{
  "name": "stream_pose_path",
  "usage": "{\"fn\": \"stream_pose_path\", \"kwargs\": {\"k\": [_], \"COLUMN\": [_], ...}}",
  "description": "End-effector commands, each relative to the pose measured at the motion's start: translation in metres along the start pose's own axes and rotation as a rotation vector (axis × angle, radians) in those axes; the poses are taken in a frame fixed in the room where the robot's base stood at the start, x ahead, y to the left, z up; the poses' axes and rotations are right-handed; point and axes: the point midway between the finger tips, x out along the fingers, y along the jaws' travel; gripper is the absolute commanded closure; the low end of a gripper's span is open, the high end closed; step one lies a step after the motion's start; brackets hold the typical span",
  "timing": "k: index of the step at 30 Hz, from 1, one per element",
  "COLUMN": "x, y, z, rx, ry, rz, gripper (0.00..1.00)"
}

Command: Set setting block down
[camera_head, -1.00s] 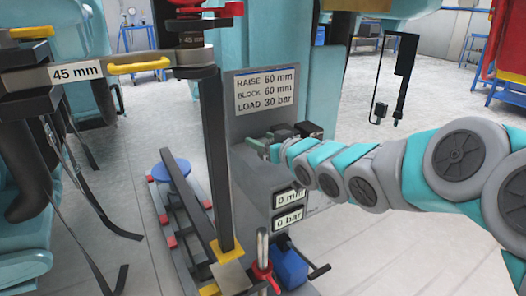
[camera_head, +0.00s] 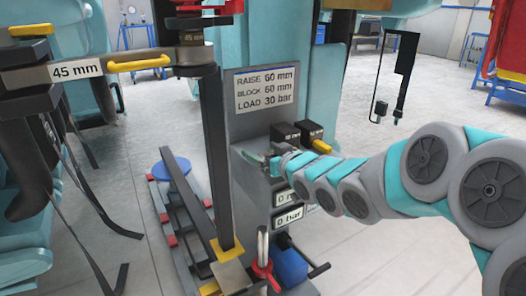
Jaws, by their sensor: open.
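Two dark setting blocks sit side by side on the grey console's ledge. The left one (camera_head: 285,134) has a pale label too small to read. The right one (camera_head: 310,130) has a label and a yellow part at its front. My gripper (camera_head: 268,158) is at the console's ledge, just below and left of the two blocks. It is open, and I see no block between its fingers. The fingertips are small and partly hidden.
The grey console (camera_head: 248,125) carries a sign reading raise 60 mm, block 60 mm, load 30 bar. Below are two displays (camera_head: 289,218), a red-handled lever (camera_head: 262,268) and a blue unit (camera_head: 290,266). A rail frame (camera_head: 180,215) stands left. Floor is clear at right.

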Motion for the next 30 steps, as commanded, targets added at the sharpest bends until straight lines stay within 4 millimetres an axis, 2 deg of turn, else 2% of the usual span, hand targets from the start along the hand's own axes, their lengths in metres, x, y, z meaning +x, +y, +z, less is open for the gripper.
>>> {"fn": "stream_pose_path", "kwargs": {"k": [7,10,14,24,30], "x": [-0.001,-0.01,-0.029,-0.089,-0.108], "y": [0.0,0.001,0.002,0.002,0.002], "z": [-0.005,-0.003,-0.003,-0.004,-0.001], "rx": [0.0,0.001,0.003,0.003,0.004], "ry": [0.001,0.0,0.0,0.003,0.001], "rz": [0.0,0.003,0.003,0.005,0.003], "gripper": [0.08,0.08,0.08,0.08,0.08]}}
